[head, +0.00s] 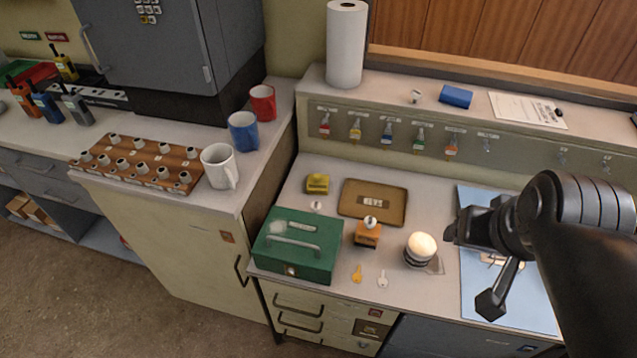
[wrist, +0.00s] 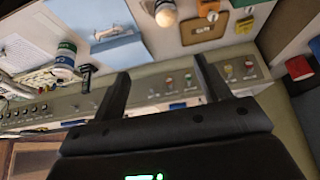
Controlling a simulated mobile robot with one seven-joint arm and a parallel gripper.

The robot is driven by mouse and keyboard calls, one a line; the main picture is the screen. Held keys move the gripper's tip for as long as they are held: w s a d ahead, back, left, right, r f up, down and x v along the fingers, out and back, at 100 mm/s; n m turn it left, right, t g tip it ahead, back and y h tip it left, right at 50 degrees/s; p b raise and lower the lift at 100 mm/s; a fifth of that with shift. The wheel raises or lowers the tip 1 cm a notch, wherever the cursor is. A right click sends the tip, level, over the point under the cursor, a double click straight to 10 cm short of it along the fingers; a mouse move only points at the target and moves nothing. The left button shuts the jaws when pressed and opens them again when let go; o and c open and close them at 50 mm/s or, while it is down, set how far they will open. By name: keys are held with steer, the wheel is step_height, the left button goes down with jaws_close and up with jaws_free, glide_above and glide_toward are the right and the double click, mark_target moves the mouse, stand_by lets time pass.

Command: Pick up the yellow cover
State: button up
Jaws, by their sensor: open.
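A small yellow block-like piece, which looks like the yellow cover (head: 318,184), lies on the counter behind the green cash box (head: 299,262) and left of the brown tray (head: 352,211). It also shows near the top right of the wrist view (wrist: 245,25). My gripper (head: 472,268) is open and empty over the blue mat (head: 510,305), well to the right of the cover. In the wrist view the two fingers (wrist: 162,88) are spread apart, with nothing between them.
An orange block (head: 368,234), a white-domed lamp (head: 420,249) and two keys (head: 357,273) lie between my gripper and the cash box. A white mug (head: 219,166) stands on the higher left counter. A blue block (head: 455,96) is on the back ledge.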

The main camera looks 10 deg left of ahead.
steer(key=o, duration=0.3)
steer(key=shift+o, duration=0.2)
